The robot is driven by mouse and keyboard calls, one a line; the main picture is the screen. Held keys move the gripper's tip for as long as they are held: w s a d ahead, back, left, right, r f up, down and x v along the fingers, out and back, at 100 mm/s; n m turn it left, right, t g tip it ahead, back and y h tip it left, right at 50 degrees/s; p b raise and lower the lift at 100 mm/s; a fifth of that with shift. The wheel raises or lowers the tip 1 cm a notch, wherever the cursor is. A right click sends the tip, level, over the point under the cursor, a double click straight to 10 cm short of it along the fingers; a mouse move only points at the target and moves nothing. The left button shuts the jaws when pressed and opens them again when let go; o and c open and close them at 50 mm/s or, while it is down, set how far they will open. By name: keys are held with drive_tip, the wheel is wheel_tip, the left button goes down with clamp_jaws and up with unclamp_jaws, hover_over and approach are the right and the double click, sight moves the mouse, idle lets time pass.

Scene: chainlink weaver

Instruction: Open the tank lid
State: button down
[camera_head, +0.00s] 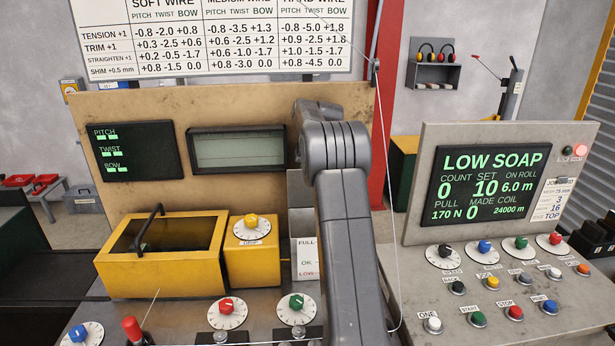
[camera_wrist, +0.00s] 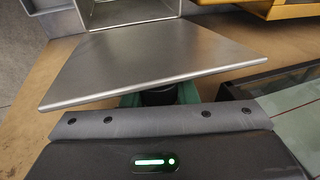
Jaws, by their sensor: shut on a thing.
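The tank lid (camera_wrist: 165,62) is a flat grey metal plate that fills the middle of the wrist view. It looks raised and tilted, and grey metal walls of the tank (camera_wrist: 65,22) show beyond it at upper left. My gripper (camera_wrist: 158,97) is shut on the dark knob of the lid, between greenish finger pads under the plate's near edge. In the head view my arm hides the gripper and most of the tank. A white FULL/OK/LOW level label (camera_head: 306,258) shows just left of the arm.
A grey control console (camera_head: 490,270) reading LOW SOAP is at right. A thin wire runs down close to the arm's right side.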

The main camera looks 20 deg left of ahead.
idle(0.4)
drive_tip(key=c, duration=1.1)
unclamp_jaws()
drive_tip(key=shift+c, duration=0.2)
drive_tip(key=shift+r, duration=0.1)
drive_tip(key=v, duration=1.3)
drive_tip(key=shift+r+b, duration=0.35)
drive_tip(key=shift+b, duration=0.05)
drive_tip(key=shift+w+d, duration=0.1)
drive_tip(key=p+x, duration=0.1)
drive_tip(key=x, duration=1.3)
drive_tip(key=shift+r, duration=0.1)
